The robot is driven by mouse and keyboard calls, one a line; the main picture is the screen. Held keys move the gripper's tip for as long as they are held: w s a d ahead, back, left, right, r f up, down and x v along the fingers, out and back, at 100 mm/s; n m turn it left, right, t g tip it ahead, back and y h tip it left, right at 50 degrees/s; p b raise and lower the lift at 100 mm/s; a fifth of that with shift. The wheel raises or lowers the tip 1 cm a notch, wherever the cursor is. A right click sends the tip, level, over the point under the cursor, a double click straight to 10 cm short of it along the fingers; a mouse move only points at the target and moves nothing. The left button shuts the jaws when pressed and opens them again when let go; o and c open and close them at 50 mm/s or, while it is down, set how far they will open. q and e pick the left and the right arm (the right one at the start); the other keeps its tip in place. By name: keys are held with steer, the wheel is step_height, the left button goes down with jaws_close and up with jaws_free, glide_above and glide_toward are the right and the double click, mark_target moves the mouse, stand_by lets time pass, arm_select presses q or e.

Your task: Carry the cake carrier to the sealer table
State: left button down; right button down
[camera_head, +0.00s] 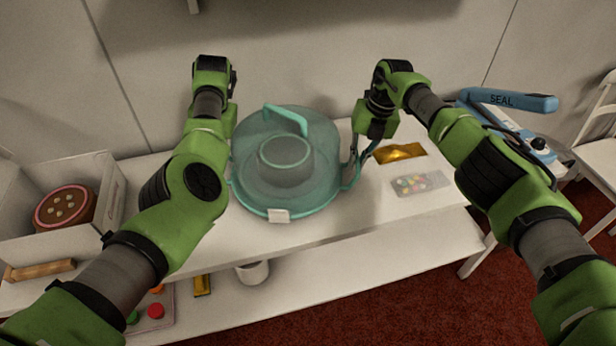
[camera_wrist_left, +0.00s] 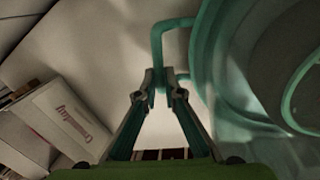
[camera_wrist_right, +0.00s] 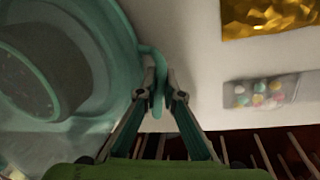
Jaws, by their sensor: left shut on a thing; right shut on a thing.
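The cake carrier (camera_head: 325,140) is a round, see-through teal dome on a base, with a top handle, side handles and a small white tag at the front. A round shape shows inside it. It is over the white table (camera_head: 355,220), upright; I cannot tell whether it touches it. My right gripper (camera_head: 357,160) is shut on its right side handle (camera_wrist_right: 150,50). My left gripper (camera_wrist_left: 160,82) is shut on its left side handle (camera_wrist_left: 160,35); in the head view my arm hides those fingers. The blue sealer (camera_head: 510,101), marked SEAL, is at the far right.
A gold packet (camera_head: 401,153) and a clear packet of coloured sweets (camera_head: 421,184) lie right of the carrier. An open white box (camera_head: 110,185) with a brown cake (camera_head: 65,208) stands left. A white cup (camera_head: 252,272) is on the lower shelf. A white chair (camera_head: 600,130) stands far right.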

arm_select(q)
steer(key=shift+f, duration=0.35)
arm_select(e)
steer(key=shift+f, duration=0.35)
arm_select(q)
steer(key=c, duration=2.2)
jaws_free()
steer(key=shift+r, duration=0.15)
arm_select(e)
steer(key=c, duration=2.2)
jaws_free()
steer(key=shift+r, duration=0.15)
arm_select(q)
steer(key=shift+o, duration=0.2)
steer(key=shift+s, duration=0.1)
steer(key=shift+r, duration=0.1)
arm_select(e)
steer(key=shift+d+r, duration=0.1)
steer(key=shift+r, duration=0.45)
arm_select(q)
steer(key=v, duration=1.2)
arm_select(e)
steer(key=r, duration=0.3)
steer(key=d+r, duration=0.1)
steer(key=r, duration=0.3)
steer(key=d+r, duration=0.1)
steer(key=r, duration=0.2)
steer(key=shift+s+r, duration=0.15)
steer(key=shift+r, duration=0.2)
